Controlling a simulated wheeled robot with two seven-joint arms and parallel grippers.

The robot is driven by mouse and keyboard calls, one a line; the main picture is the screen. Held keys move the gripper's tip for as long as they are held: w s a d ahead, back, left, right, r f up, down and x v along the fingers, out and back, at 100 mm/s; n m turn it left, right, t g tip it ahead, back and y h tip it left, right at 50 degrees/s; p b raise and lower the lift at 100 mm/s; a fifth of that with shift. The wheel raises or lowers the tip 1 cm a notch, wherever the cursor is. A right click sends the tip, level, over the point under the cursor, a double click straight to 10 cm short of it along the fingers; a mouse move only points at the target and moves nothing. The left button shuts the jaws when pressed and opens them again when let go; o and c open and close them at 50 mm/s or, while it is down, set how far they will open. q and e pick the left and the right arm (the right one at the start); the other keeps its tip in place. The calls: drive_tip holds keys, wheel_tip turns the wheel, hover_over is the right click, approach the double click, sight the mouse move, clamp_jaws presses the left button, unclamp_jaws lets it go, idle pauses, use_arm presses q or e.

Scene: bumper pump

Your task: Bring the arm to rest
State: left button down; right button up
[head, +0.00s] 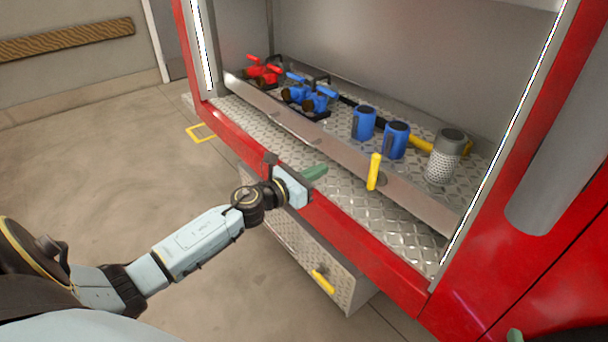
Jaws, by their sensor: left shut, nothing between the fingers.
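My left arm reaches in from the lower left of the head view. Its gripper (314,173) is shut and empty, its green fingertips just over the front edge of the red compartment. The fingers are apart from the yellow handle (374,171) to their right. At the bottom right corner a small dark green tip shows; I cannot tell what it is. My right gripper cannot be made out.
The compartment's tread-plate floor (405,230) holds a metal rail (330,150). Behind it stand red valves (263,70), blue valves (309,95), blue cylinders (364,123) and a perforated grey cylinder (446,156). A lower drawer (300,262) juts out below. Open floor lies left.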

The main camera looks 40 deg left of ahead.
use_arm(q)
drive_tip(key=shift+v, duration=1.9)
use_arm(e)
drive_tip(key=shift+s+d+f+g, duration=0.15)
drive_tip(key=shift+f+g, duration=0.15)
drive_tip(key=shift+f, duration=0.15)
drive_tip(key=shift+s+d+f+g, duration=0.1)
drive_tip(key=shift+f+g, duration=0.2)
drive_tip(key=shift+f, duration=0.15)
